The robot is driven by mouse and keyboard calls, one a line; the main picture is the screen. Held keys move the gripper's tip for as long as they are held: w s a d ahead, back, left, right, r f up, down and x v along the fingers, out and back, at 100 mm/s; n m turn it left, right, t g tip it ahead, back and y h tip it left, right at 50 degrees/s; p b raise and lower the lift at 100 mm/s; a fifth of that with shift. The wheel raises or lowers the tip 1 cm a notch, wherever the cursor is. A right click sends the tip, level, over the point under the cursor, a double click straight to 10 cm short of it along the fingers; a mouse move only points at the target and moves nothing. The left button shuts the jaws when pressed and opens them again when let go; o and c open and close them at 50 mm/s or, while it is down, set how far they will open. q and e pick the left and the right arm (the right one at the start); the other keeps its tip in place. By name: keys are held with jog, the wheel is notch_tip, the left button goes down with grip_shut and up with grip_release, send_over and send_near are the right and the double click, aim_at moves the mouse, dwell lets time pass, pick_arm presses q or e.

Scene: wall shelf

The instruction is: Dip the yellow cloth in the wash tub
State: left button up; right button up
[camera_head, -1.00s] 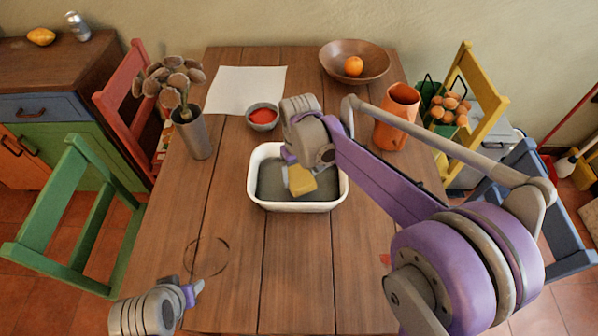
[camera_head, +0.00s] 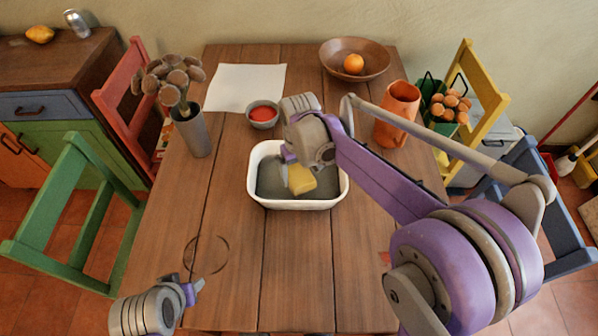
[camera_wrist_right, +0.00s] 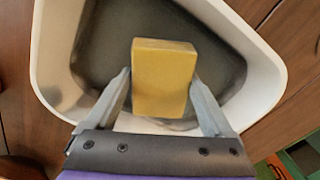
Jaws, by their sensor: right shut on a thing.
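The yellow cloth (camera_head: 302,179) is a small block-like piece, held at the wash tub. The wash tub (camera_head: 296,204) is a white rectangular basin with dark grey contents, in the middle of the wooden table. My right gripper (camera_head: 297,180) reaches down over the tub and is shut on the cloth. In the right wrist view the cloth (camera_wrist_right: 164,78) sits between both fingers, with the tub's white rim (camera_wrist_right: 48,60) around it. I cannot tell whether the cloth's underside touches the grey contents. My left gripper (camera_head: 195,289) is at the table's near left edge; its finger gap is not clear.
A small bowl of red stuff (camera_head: 263,115) stands just behind the tub. An orange jug (camera_head: 397,116) is to the right, a wooden bowl (camera_head: 372,75) with an orange at the back. A grey vase (camera_head: 192,135) stands left. The front of the table is clear.

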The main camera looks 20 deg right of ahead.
pick_arm(q)
jog(key=shift+f+b, duration=0.75)
jog(key=shift+f, duration=0.05)
pick_arm(e)
jog(key=shift+f, duration=1.2)
jog(key=shift+s+f, duration=0.1)
jog(key=shift+f, duration=0.05)
dwell(0.8)
pick_arm(q)
notch_tip(320, 180, up, 10)
jog(key=w+p, duration=0.1)
jog(key=p, duration=0.8)
jog(key=shift+f, duration=0.15)
pick_arm(e)
notch_tip(320, 180, up, 13)
dwell(0.7)
